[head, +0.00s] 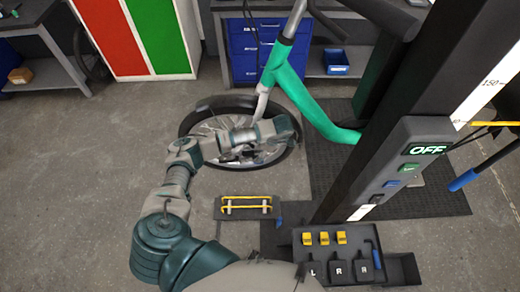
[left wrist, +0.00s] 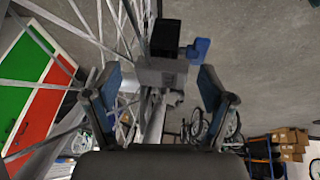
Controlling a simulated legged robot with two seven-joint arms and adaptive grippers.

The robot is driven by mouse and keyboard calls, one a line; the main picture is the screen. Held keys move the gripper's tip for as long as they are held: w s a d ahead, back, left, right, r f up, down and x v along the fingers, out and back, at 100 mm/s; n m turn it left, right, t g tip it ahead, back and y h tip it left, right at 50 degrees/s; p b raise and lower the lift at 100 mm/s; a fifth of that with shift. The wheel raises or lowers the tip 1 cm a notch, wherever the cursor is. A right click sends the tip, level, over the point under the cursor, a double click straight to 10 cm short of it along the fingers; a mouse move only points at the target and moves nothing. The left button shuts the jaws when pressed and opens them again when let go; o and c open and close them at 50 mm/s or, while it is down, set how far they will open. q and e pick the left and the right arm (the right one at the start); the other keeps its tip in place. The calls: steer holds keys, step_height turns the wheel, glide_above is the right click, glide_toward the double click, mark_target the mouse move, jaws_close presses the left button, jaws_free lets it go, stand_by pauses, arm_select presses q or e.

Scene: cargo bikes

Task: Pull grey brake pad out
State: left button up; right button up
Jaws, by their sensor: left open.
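My left gripper (head: 234,150) reaches over the wheel (head: 205,105) below the green bike frame (head: 290,85) in the head view. In the left wrist view its two blue-padded fingers (left wrist: 160,80) are spread apart. Between and beyond them is a grey block (left wrist: 160,73) with a black upper part (left wrist: 168,38) and a blue tab (left wrist: 198,48) on its right. The fingers appear apart from the block. I cannot tell the grey brake pad from the block's body. In the head view, my arm and gripper hide this area. My right gripper is not in view.
A dark stand post with a control box reading OFF (head: 425,148) rises at the right. A tray (head: 335,240) with yellow pieces and a small holder with yellow bars (head: 246,207) are at front. Metal spokes (left wrist: 90,50) run close left of the fingers.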

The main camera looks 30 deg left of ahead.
arm_select(q)
steer(key=shift+a+f, duration=0.1)
steer(key=shift+a, duration=0.3)
steer(key=c, duration=0.6)
steer(key=shift+d, duration=0.1)
steer(key=c, duration=0.5)
steer(key=shift+s+d, duration=0.1)
steer(key=shift+d, duration=0.15)
steer(key=shift+c, duration=1)
steer(key=shift+d+r, duration=0.25)
steer(key=shift+d, duration=0.15)
steer(key=o, duration=0.3)
steer(key=shift+a, duration=0.1)
steer(key=c, duration=0.5)
steer(key=shift+c, duration=0.2)
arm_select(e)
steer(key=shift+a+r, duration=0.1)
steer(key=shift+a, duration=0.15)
arm_select(q)
steer(key=shift+w+r, duration=0.1)
steer(key=shift+w, duration=0.1)
